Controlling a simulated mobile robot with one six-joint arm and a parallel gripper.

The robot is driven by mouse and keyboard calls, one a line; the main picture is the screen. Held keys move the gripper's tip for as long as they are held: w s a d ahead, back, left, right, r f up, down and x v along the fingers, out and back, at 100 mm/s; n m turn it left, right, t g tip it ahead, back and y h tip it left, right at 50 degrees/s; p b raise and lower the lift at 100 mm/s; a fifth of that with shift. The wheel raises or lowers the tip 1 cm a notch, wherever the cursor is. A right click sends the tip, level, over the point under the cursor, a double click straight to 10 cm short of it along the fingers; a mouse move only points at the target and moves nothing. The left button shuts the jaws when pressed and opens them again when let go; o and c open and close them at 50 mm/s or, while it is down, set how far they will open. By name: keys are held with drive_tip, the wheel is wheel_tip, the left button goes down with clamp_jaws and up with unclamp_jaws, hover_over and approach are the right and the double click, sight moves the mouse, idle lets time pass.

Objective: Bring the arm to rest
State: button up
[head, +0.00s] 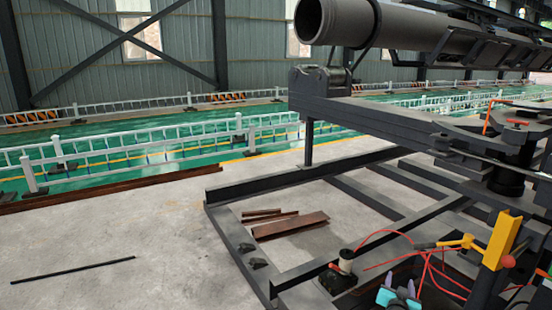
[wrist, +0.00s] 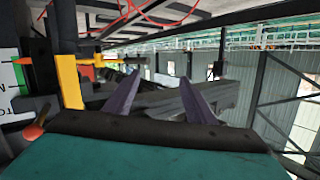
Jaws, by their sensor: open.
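My gripper (head: 400,284) shows low in the head view, at the bottom edge right of centre, as a teal body with two purple fingers. In the wrist view the two fingers of my gripper (wrist: 160,80) stand apart, with no object seen held between them. Dark grey steel parts show behind the fingers there. The rest of my arm is mostly outside the head view.
A yellow bracket (head: 502,240) stands close right of my gripper, and also shows in the wrist view (wrist: 70,82). Red cables (head: 428,265) loop nearby. A dark steel frame (head: 300,180) surrounds this area. A large pipe (head: 430,28) runs above. Open concrete floor (head: 120,235) lies left.

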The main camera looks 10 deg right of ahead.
drive_tip(key=w+a+f+n+g+y, duration=0.1)
drive_tip(key=w+a+f+n+y, duration=0.15)
drive_tip(key=a+f, duration=0.65)
drive_tip(key=w+a+f+n+y, duration=0.15)
drive_tip(key=a+f+y, duration=0.25)
drive_tip(key=a+f, duration=0.55)
drive_tip(key=s+a+f+n+g+y, duration=0.15)
drive_tip(key=s+a+f, duration=0.3)
drive_tip(key=a, duration=0.45)
drive_tip(key=s+a+f+n+g+y, duration=0.1)
drive_tip(key=s+a+f+n+g, duration=0.15)
drive_tip(key=s+a+f, duration=0.4)
drive_tip(key=s+a+f+n+g+y, duration=0.2)
drive_tip(key=s+a+f+g, duration=0.45)
drive_tip(key=s+a, duration=0.5)
drive_tip(key=s+d+r+g+h, duration=0.1)
drive_tip(key=s+d+g, duration=0.2)
drive_tip(key=s, duration=1.3)
drive_tip(key=g, duration=0.3)
drive_tip(key=shift+d+g, duration=0.1)
drive_tip(key=shift+g, duration=0.15)
